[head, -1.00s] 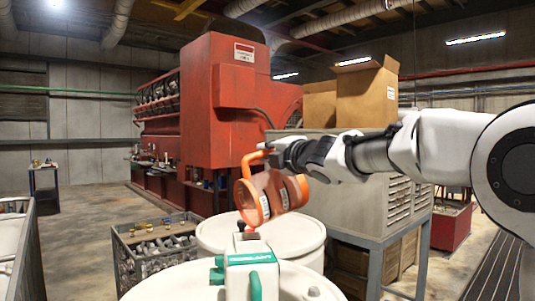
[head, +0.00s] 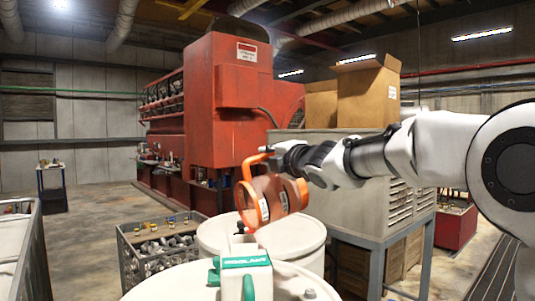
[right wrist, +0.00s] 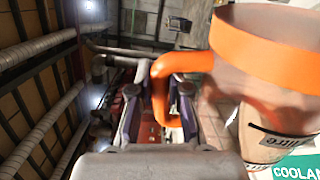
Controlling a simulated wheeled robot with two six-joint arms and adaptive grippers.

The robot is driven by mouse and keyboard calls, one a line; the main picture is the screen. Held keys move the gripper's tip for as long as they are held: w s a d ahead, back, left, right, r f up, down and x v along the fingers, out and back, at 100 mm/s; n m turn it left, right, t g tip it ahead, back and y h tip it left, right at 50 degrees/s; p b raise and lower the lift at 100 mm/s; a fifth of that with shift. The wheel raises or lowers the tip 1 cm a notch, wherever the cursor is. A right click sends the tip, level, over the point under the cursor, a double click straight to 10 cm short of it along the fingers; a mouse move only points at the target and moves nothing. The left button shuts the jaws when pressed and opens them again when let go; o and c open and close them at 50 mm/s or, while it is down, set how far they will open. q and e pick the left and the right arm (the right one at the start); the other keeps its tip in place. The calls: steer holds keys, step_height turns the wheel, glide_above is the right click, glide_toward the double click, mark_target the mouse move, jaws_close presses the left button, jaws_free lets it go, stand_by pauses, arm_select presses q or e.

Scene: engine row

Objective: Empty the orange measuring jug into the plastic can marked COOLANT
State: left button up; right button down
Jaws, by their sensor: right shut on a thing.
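The orange measuring jug (head: 270,203), with orange bands and a clear-looking body, hangs tilted in the air above the can. My right gripper (head: 274,158) is shut on its orange handle (right wrist: 165,72). In the right wrist view the jug's body (right wrist: 275,95) fills the right side. The white plastic can marked COOLANT (head: 236,286), with green label and handle, stands below the jug. Its label shows at the lower right of the wrist view (right wrist: 296,170). A small dark spot lies between jug and can; I cannot tell whether it is liquid or the can's mouth. My left gripper is out of view.
The can stands on a white drum (head: 292,279), with another white drum (head: 310,236) behind. A wire crate of parts (head: 128,262) stands to the left. A grey drawer cabinet (head: 345,210) with cardboard boxes (head: 362,97) is right. A red engine (head: 215,110) stands behind.

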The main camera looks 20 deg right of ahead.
steer(key=shift+w+d+f+m+p, duration=0.1)
steer(key=shift+w+f+m+p, duration=0.1)
steer(key=shift+w+m+p, duration=0.25)
steer(key=shift+w+d+f+m, duration=0.15)
steer(key=shift+w+d+m, duration=0.05)
steer(key=shift+d+m, duration=0.05)
steer(key=d+m+p, duration=0.1)
steer(key=d+p, duration=0.1)
steer(key=d, duration=0.1)
steer(key=m+p, duration=0.1)
steer(key=d+m+p, duration=0.1)
steer(key=p, duration=0.1)
steer(key=shift+w+d+r+p, duration=0.2)
steer(key=shift+d+r+p, duration=0.05)
steer(key=shift+r+p, duration=0.05)
steer(key=shift+w+d+r+m+p, duration=0.1)
steer(key=shift+d+m+p, duration=0.7)
steer(key=shift+p, duration=0.4)
steer(key=w+d+f+m+p, duration=0.1)
steer(key=d+f+m+p, duration=0.5)
steer(key=f+m, duration=0.5)
steer(key=shift+f+m, duration=0.4)
steer(key=shift+m, duration=1.3)
